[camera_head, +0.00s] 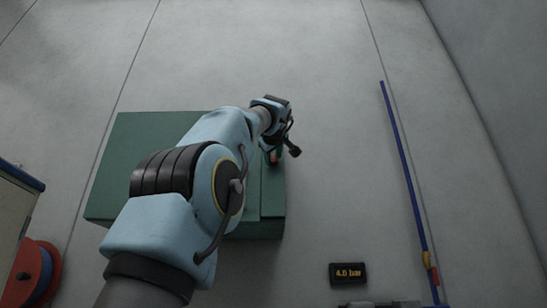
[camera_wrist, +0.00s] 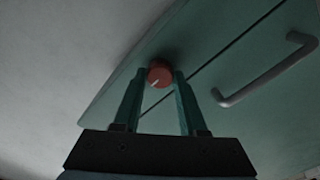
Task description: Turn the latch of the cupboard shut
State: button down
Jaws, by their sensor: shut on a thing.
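The green cupboard (camera_head: 137,150) is in the middle of the head view, partly hidden behind my arm. In the wrist view its green front (camera_wrist: 222,100) fills much of the picture, with a dark seam running across it. The latch is a round red knob (camera_wrist: 159,73) with a pale mark on its face. In the head view a small bit of the red latch (camera_head: 274,157) shows beside my gripper. My gripper (camera_wrist: 156,78) has its two fingers on either side of the knob and is shut on it.
A grey bar handle (camera_wrist: 266,78) sticks out of the cupboard front, right of the latch. A red reel (camera_head: 35,275) is at lower left.

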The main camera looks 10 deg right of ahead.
jog(key=shift+c, duration=2.2)
grip_release()
jog(key=s+a+b, duration=0.2)
jog(key=s+b, duration=0.2)
jog(key=s, duration=0.6)
jog(key=shift+s, duration=0.3)
